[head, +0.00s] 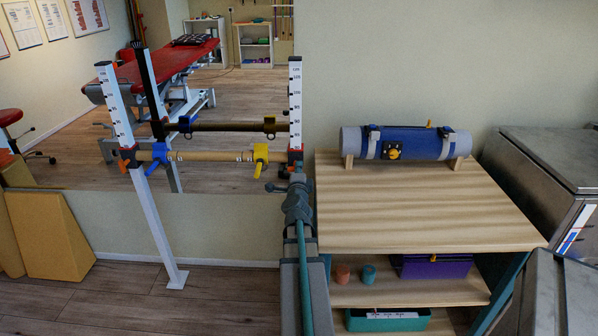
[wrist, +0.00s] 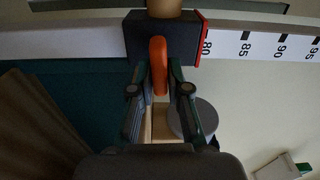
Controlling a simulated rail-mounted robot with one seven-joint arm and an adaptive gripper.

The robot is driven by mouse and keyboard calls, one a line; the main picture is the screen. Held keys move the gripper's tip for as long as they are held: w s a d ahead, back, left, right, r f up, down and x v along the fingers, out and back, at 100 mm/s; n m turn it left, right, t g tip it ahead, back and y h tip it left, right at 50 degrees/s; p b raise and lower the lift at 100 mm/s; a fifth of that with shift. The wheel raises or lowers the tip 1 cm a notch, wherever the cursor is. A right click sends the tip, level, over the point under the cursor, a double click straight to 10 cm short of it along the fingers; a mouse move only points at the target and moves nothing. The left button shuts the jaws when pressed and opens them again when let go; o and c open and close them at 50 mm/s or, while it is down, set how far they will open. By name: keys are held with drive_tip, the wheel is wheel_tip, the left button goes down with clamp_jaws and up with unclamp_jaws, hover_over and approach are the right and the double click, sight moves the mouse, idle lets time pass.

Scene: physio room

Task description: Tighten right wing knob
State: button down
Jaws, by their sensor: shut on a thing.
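The right wing knob (wrist: 158,66) is orange and stands edge-on in the wrist view, in front of a dark clamp block. The block (wrist: 180,38) sits around the white right post (wrist: 232,42), with a red edge at the 80 mark. My gripper (wrist: 160,78) is shut on the knob, one finger on each side. In the head view my gripper (head: 289,186) is low at the right post (head: 295,95), and the knob is hidden there. The wooden bar (head: 210,156) spans to the left post (head: 115,100), where an orange left knob (head: 127,158) shows.
A blue sliding collar (head: 160,153) and a yellow one (head: 261,156) are on the bar. A mirror behind reflects the bar and room. A wooden shelf table (head: 420,210) with a blue roll (head: 405,142) stands close to the right of my arm.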

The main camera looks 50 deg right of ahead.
drive_tip(key=shift+f+m, duration=0.1)
drive_tip(key=shift+m, duration=0.3)
drive_tip(key=c, duration=1.2)
unclamp_jaws()
drive_tip(key=shift+o, duration=0.2)
drive_tip(key=shift+a, duration=0.1)
drive_tip(key=v, duration=0.7)
drive_tip(key=shift+s, duration=0.15)
drive_tip(key=shift+a, duration=0.15)
